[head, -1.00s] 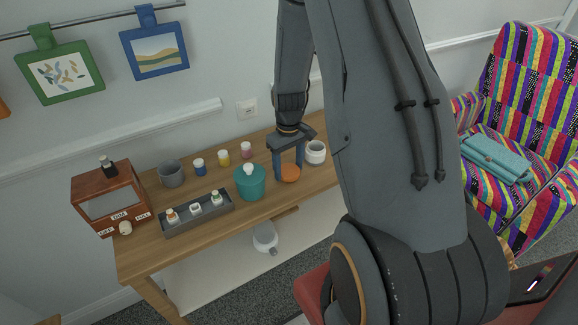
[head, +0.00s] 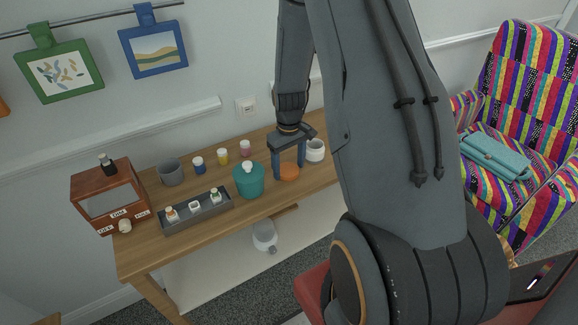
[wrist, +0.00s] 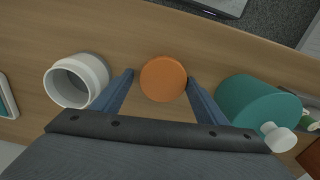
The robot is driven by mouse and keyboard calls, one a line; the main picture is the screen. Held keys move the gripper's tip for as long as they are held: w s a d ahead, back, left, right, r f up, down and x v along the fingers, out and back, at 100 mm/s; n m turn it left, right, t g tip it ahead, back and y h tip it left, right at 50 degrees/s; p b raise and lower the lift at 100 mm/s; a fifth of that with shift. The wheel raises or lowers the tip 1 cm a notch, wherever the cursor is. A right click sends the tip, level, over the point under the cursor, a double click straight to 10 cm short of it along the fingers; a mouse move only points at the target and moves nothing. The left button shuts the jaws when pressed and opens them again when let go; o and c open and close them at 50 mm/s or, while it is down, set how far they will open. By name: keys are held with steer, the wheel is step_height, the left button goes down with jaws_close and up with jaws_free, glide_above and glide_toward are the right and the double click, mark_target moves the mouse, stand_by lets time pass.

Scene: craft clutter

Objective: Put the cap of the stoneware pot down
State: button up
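The cap, an orange disc (head: 289,172), appears to lie flat on the wooden table; it also shows in the wrist view (wrist: 163,79). My gripper (head: 290,172) is over it with the fingers spread on either side. In the wrist view my gripper (wrist: 160,77) shows a clear gap between its left finger and the cap, and the right finger is very close to the cap's edge. The pale stoneware pot (head: 315,150) stands uncovered to the right of the gripper. In the wrist view the open pot (wrist: 77,81) is at the left.
A teal pot (head: 249,182) with a white knob stands close left of the gripper. Farther left are a grey tray (head: 196,212) with small bottles, several paint jars, a grey cup (head: 171,172) and a wooden box (head: 110,195). Bare table (wrist: 130,30) lies beyond the cap.

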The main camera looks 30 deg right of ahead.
mark_target(287, 169)
steer(key=shift+s+a+f, duration=0.35)
steer(key=shift+a+f, duration=0.1)
steer(key=shift+f, duration=0.15)
steer(key=shift+w+r+p, duration=0.2)
steer(key=shift+r+p, duration=0.15)
steer(key=shift+r, duration=0.2)
step_height(287, 169, up, 12)
steer(key=b, duration=0.4)
steer(key=s+a+r+m+t, duration=0.1)
steer(key=s+a+r, duration=0.2)
steer(key=s+a, duration=1.1)
steer(key=shift+s+a+r, duration=0.3)
steer(key=shift+s, duration=0.2)
